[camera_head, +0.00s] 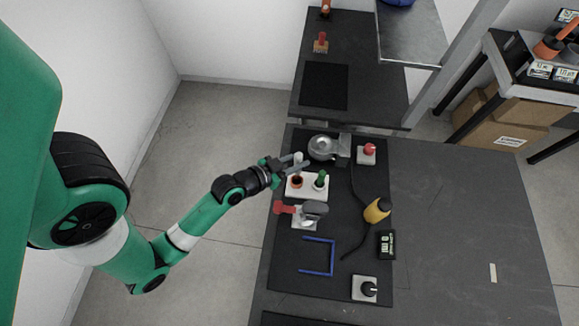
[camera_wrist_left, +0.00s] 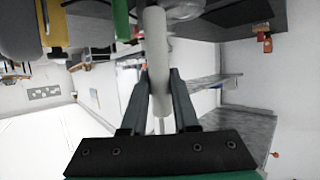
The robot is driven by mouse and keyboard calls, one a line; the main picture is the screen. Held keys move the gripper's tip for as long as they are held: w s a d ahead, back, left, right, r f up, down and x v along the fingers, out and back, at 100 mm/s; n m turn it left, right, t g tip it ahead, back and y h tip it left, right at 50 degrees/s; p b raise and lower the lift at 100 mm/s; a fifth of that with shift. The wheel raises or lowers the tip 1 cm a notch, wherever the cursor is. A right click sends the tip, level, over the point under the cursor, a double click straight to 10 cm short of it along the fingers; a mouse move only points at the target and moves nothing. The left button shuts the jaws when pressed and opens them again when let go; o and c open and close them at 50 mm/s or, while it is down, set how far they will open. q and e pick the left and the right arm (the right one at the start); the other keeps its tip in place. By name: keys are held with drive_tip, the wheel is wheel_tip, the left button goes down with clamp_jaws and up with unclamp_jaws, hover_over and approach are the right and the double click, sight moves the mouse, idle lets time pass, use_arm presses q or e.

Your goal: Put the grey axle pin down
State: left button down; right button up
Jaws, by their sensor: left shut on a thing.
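My left gripper (camera_head: 298,164) is shut on the grey axle pin (camera_wrist_left: 155,45), a pale slim rod that stands between the two fingers in the left wrist view. In the head view the pin's top (camera_head: 298,157) shows at the fingertips, above the far edge of a white block (camera_head: 307,194). The block has an orange-rimmed dark hole and a green pin (camera_head: 320,180) standing in it. I cannot tell whether the grey pin touches the block. My right gripper is not in view.
A round grey metal part (camera_head: 322,148) stands just beyond the block, with a red button box (camera_head: 367,150) to its right. A red-handled tool (camera_head: 287,209) is in front of the block. A blue U-shaped outline (camera_head: 319,240) lies nearer. The table's right side is mostly clear.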

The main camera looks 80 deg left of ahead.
use_arm(q)
drive_tip(key=shift+d+r, duration=0.1)
drive_tip(key=shift+d, duration=0.05)
drive_tip(key=shift+s+a, duration=0.1)
drive_tip(key=shift+a, duration=0.25)
drive_tip(key=f+b, duration=0.2)
drive_tip(key=f, duration=0.4)
drive_tip(key=shift+w+f+b, duration=0.15)
drive_tip(key=shift+w+b, duration=0.05)
drive_tip(key=shift+b, duration=0.2)
drive_tip(key=shift+f+b, duration=0.9)
drive_tip(key=shift+f, duration=0.95)
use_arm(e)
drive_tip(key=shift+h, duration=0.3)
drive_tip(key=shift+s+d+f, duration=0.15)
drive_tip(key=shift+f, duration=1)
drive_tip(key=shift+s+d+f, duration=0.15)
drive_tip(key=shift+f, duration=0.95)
use_arm(q)
drive_tip(key=shift+f, duration=0.15)
drive_tip(key=c, duration=0.7)
unclamp_jaws()
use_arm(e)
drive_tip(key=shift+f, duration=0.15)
